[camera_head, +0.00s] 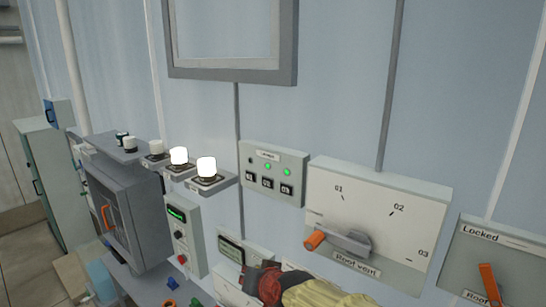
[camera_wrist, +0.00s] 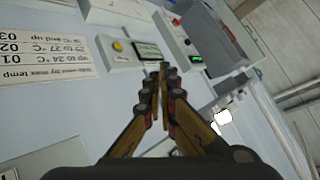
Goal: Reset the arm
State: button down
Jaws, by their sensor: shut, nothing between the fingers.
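My gripper (camera_wrist: 164,70) shows in the wrist view with its two dark, tan-sided fingers drawn together at the tips. Nothing shows between them. The fingertips appear in front of a small grey box with a display (camera_wrist: 147,50), and I cannot tell the gap between them.
A roof vent panel (camera_head: 408,211) has a grey lever with an orange end (camera_head: 315,240). Beside it are a panel with green lights (camera_head: 257,185), a "Locked" panel (camera_head: 510,245) and a shelf with white lamps (camera_head: 206,168).

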jog(key=s+d+f+g+h+b, duration=0.2)
jog(key=s+d+f+b, duration=1)
jog(key=f+b, duration=0.2)
jog(key=s+d+f+g+h+b, duration=0.2)
jog(key=s+d+f+h+b, duration=0.1)
jog(key=s+d+f+b, duration=1)
jog(key=shift+s+d+f+n+b, duration=0.15)
jog(key=shift+f+n+b, duration=0.15)
jog(key=shift+f+b, duration=1.4)
jog(key=shift+f+p, duration=0.35)
jog(key=shift+p, duration=0.05)
